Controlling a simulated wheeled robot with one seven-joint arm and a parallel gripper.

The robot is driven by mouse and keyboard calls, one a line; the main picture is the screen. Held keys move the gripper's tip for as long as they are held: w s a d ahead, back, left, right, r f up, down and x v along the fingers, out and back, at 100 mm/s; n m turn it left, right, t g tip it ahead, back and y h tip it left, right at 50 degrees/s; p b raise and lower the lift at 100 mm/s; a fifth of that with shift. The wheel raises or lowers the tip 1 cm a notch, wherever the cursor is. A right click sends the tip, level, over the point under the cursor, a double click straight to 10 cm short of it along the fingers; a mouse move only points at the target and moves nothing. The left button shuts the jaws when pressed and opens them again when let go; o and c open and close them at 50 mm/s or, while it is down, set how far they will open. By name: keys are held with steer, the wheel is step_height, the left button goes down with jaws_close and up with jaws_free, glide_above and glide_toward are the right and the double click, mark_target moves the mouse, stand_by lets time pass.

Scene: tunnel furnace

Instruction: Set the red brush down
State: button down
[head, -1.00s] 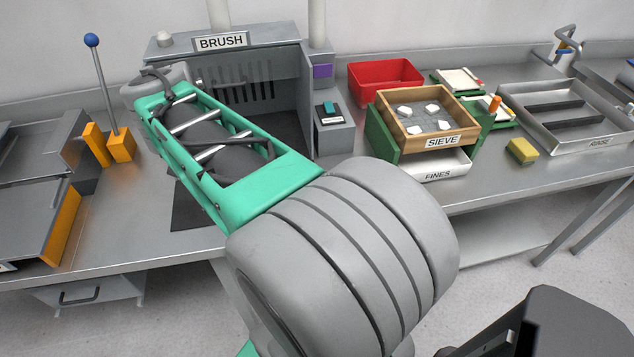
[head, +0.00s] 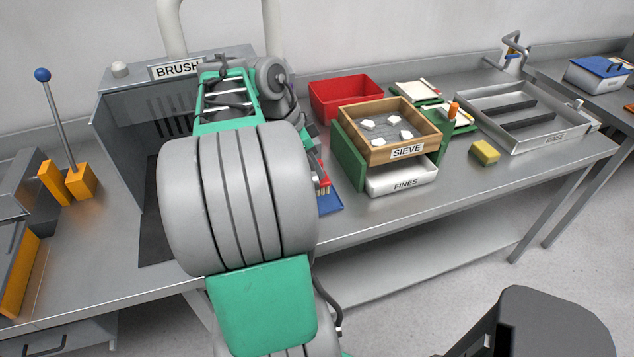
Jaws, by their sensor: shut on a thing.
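The red brush (head: 324,175) shows in the head view as a small red piece with pale bristles pointing down, just right of my arm. My gripper (head: 316,181) is mostly hidden behind my own arm; the part in view is shut on the brush. The brush is over or on a blue mat (head: 331,203) on the steel bench. I cannot tell whether the bristles touch the mat. The rest of the brush is hidden.
The wooden SIEVE box (head: 376,151) in its green frame, with the white FINES tray (head: 402,181), stands just right of the brush. A red bin (head: 345,98) is behind. The grey BRUSH booth (head: 125,100) is left. A yellow sponge (head: 485,152) lies farther right.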

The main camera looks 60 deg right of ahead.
steer(key=d+f, duration=0.1)
steer(key=f, duration=0.1)
steer(key=d+f, duration=0.2)
steer(key=f, duration=0.1)
steer(key=w+d+f, duration=0.1)
steer(key=f, duration=0.2)
steer(key=shift+w+d+f, duration=0.1)
steer(key=shift+d, duration=0.2)
steer(key=shift+f, duration=0.45)
steer(key=c, duration=1.3)
jaws_free()
steer(key=shift+r, duration=0.1)
